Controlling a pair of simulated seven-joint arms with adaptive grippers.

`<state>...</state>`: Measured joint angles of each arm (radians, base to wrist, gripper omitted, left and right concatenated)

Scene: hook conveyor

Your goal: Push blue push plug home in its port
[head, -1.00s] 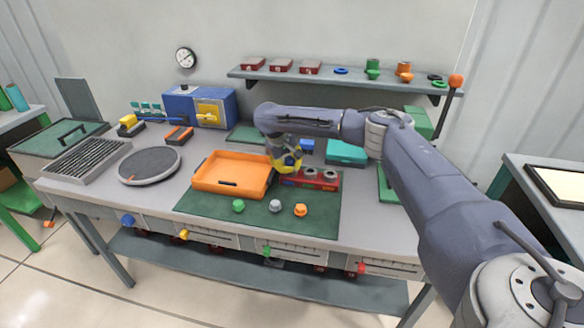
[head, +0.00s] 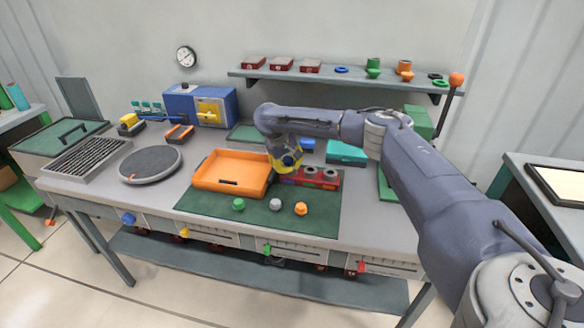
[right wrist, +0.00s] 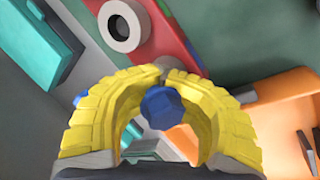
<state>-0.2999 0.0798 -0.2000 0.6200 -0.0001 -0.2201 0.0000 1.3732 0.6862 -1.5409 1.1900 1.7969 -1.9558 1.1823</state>
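My right gripper (head: 286,166) is over the left part of the red port block (head: 328,186), its yellow fingers pointing down. In the right wrist view the fingers (right wrist: 163,74) curve in around the blue push plug (right wrist: 161,106), with their tips close together at the block (right wrist: 150,48). The gripper looks shut on the plug. One open grey port (right wrist: 120,26) shows beside the tips. The port below the plug is mostly hidden, so I cannot tell how deep the plug sits. My left gripper is not in view.
Green (head: 239,204), grey (head: 275,204) and orange (head: 300,208) plugs stand on the green mat (head: 215,212) in front. An orange tray (head: 232,190) is close left of the gripper. A teal box (head: 346,152) stands behind right, under a shelf (head: 340,79).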

